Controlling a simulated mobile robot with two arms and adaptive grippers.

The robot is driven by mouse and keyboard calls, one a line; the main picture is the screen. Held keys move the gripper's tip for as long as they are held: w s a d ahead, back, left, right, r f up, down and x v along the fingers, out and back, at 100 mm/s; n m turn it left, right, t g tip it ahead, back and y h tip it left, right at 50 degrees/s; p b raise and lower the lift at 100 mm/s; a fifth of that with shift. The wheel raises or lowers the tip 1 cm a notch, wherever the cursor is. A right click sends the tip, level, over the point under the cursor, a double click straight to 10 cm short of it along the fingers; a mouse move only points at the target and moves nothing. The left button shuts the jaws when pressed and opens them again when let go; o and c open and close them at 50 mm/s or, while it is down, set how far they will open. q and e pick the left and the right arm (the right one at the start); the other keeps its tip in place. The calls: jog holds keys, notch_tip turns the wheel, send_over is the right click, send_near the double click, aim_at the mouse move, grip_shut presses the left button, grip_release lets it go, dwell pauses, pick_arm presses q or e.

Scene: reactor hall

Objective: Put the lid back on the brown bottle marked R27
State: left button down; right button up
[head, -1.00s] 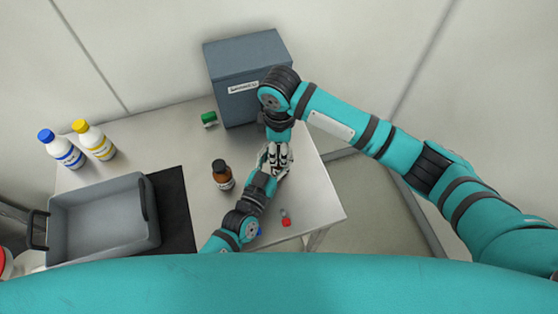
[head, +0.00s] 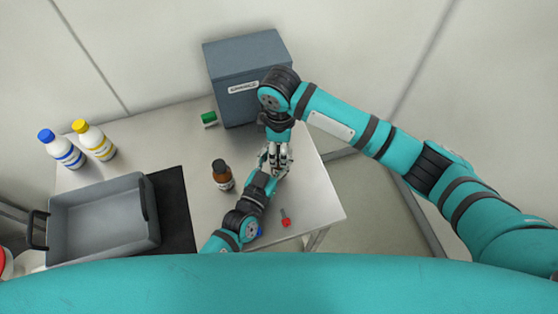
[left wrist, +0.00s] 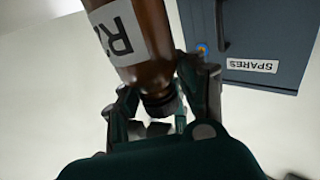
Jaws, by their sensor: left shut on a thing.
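In the left wrist view, which is upside down, a brown bottle (left wrist: 150,55) fills the upper middle. Its white label (left wrist: 118,32) shows R and part of a 2; the rest is cut off. My left gripper (left wrist: 163,103) is shut on this bottle near its dark neck end. In the head view my left gripper (head: 266,178) meets my right gripper (head: 274,160), which reaches down from above. The two hide the held bottle there. I cannot make out a lid, or whether the right fingers hold one.
Another brown bottle (head: 222,180) with a black top stands left of the grippers. The SPARES box (head: 248,75) is behind, with a green-capped item (head: 209,119) beside it. A red item (head: 286,221) lies in front. A grey tray (head: 105,225) and white bottles (head: 95,140) are at left.

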pick_arm(q)
jog(key=shift+s+f, duration=0.15)
jog(key=shift+f, duration=0.25)
pick_arm(e)
jog(key=shift+r, duration=2.25)
jog(key=shift+o, duration=0.4)
jog(key=o, duration=0.5)
notch_tip(320, 180, up, 12)
jog(key=shift+s, duration=0.15)
pick_arm(q)
jog(key=c, duration=1.1)
grip_release()
jog(key=o, duration=0.4)
jog(key=shift+r, duration=0.25)
